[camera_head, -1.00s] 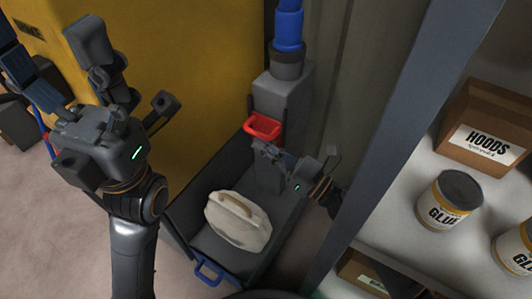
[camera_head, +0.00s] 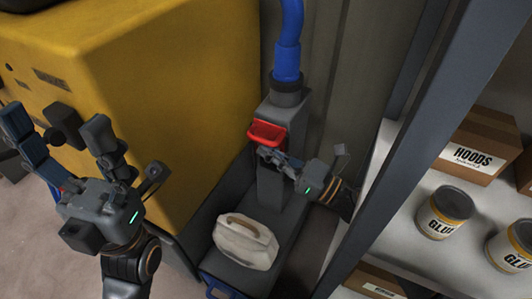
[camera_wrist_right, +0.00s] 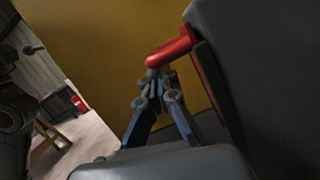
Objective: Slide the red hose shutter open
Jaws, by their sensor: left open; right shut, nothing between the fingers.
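The red hose shutter (camera_head: 267,133) is a red handle-like piece on the front of a grey post, below the blue hose (camera_head: 289,45). It also shows in the right wrist view (camera_wrist_right: 172,52), above the fingertips. My right gripper (camera_head: 266,152) is shut with nothing between its fingers. Its tips are right at the shutter's lower edge; whether they touch cannot be told. In the right wrist view the fingers (camera_wrist_right: 157,80) come together just under the red handle. My left gripper (camera_head: 62,140) is open and empty at the left, in front of the yellow cabinet, away from the shutter.
The yellow cabinet (camera_head: 180,90) stands left. A grey upright (camera_head: 410,140) and shelf with a hoods box (camera_head: 480,147) and glue cans (camera_head: 446,213) close in the right.

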